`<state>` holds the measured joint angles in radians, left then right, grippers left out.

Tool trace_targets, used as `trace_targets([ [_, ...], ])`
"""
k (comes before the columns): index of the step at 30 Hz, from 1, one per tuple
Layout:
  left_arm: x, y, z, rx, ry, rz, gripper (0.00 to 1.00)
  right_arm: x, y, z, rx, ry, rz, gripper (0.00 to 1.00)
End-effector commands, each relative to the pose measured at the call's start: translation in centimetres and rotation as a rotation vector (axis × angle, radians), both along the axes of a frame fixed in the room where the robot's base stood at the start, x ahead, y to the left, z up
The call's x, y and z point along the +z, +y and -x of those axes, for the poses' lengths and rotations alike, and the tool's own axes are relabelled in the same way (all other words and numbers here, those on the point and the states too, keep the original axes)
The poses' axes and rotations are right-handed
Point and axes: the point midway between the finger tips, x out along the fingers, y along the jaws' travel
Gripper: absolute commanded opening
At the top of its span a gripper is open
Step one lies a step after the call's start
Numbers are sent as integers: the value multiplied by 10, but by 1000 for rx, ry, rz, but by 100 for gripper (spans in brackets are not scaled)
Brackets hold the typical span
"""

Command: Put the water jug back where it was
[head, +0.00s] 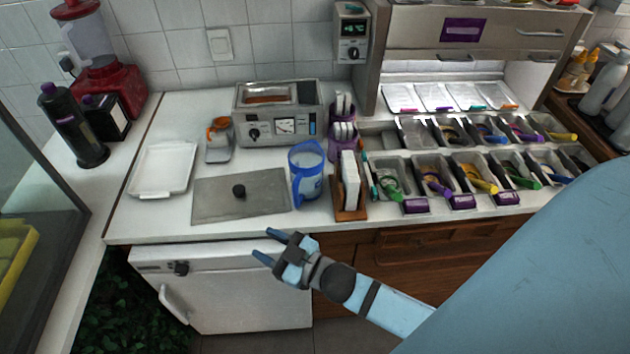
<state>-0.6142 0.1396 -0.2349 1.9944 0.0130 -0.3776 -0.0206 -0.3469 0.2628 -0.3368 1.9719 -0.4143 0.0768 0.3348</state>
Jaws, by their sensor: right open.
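The water jug (306,173) is a clear blue jug with a blue rim and handle. It stands upright on the white counter in the head view, between the grey lid and the wooden holder. My right gripper (268,246) is open and empty, in front of the counter's front edge, below and to the left of the jug and apart from it. My left gripper is not in view.
A grey lid with a black knob (239,191) lies left of the jug, and a wooden holder (351,211) with white cards stands right. A metal warmer (280,132) is behind. A white tray (162,170) lies left. Topping bins (433,177) fill the right.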

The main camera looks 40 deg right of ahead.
Motion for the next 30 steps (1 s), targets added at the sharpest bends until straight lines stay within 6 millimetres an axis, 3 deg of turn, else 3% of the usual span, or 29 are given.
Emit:
trace_targets([
  [1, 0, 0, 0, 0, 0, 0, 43, -34, -11, 22, -82, 151, -7, 44],
  [4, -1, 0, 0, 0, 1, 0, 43, -87, -25, 62, -175, 403, 7, 44],
  [6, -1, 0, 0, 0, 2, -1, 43, -111, -30, 86, -199, 529, 15, 44],
  [10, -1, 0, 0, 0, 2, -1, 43, -131, -31, 112, -207, 651, 23, 44],
  [20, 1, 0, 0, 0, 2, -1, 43, -133, -31, 116, -206, 670, 24, 44],
  [30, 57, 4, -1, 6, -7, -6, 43, -79, -35, 116, -215, 665, 26, 44],
])
